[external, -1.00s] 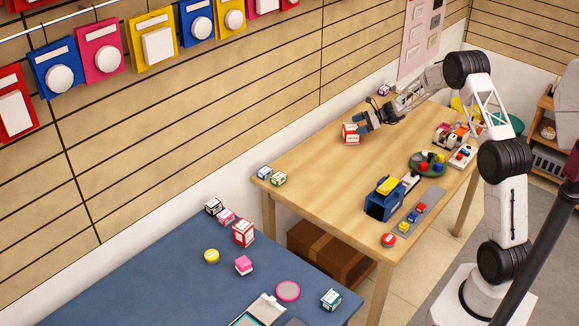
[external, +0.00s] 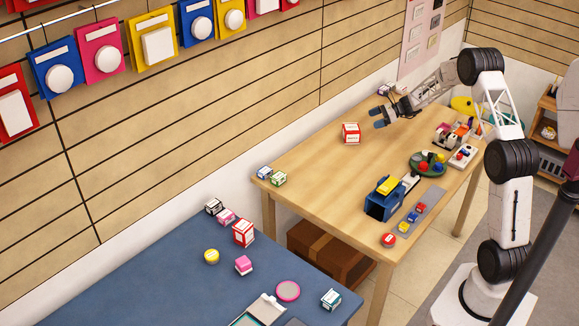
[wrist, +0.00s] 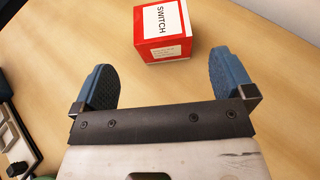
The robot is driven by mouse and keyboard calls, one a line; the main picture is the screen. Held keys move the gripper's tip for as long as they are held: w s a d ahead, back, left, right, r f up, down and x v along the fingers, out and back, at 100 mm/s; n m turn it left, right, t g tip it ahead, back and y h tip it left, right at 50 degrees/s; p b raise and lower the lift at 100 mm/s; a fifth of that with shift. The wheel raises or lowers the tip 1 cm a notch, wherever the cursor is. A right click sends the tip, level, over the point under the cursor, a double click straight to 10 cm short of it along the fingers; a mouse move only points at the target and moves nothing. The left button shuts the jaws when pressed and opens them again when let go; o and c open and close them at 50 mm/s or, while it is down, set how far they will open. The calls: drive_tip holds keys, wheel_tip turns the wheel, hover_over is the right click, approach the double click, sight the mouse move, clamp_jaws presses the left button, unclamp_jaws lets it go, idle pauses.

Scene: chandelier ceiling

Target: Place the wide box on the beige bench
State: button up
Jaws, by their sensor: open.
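A red and white box (external: 351,133), which I take for the wide box, rests on the beige bench (external: 320,165) toward its back edge. In the wrist view the box (wrist: 162,32) shows a white face printed "SWITCH" and a red and white side. My gripper (external: 378,118) is to the right of the box and apart from it. In the wrist view its blue fingers (wrist: 160,72) are spread wide with nothing between them, and the box lies ahead of the fingertips.
Two small boxes (external: 271,176) stand at the bench's left corner. A blue bin (external: 380,206), a green plate (external: 428,164) and a grey strip with small blocks occupy the right side. A blue table (external: 150,275) with several small items stands at front left. Bench around the box is clear.

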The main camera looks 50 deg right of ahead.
idle(0.3)
drive_tip(key=s+a+r+n+g+h, duration=0.15)
drive_tip(key=s+a+r+n, duration=0.25)
drive_tip(key=s+a+r, duration=0.5)
drive_tip(key=s+a+r+n+g, duration=0.3)
drive_tip(key=s+a+r+n, duration=0.15)
drive_tip(key=a, duration=0.75)
drive_tip(key=s+a+r+n+g+h, duration=0.1)
drive_tip(key=s+a+r+n+g, duration=0.2)
drive_tip(key=s+a+r+n, duration=0.55)
drive_tip(key=s+a+n+h, duration=0.2)
drive_tip(key=s+a+n, duration=0.1)
drive_tip(key=s, duration=0.7)
drive_tip(key=s+a+n+h, duration=0.3)
drive_tip(key=s+a, duration=0.3)
drive_tip(key=s, duration=0.4)
drive_tip(key=s+a+n+h, duration=0.2)
drive_tip(key=s+a, duration=0.3)
drive_tip(key=s, duration=0.5)
drive_tip(key=shift+a+n, duration=0.2)
drive_tip(key=shift+n, duration=0.7)
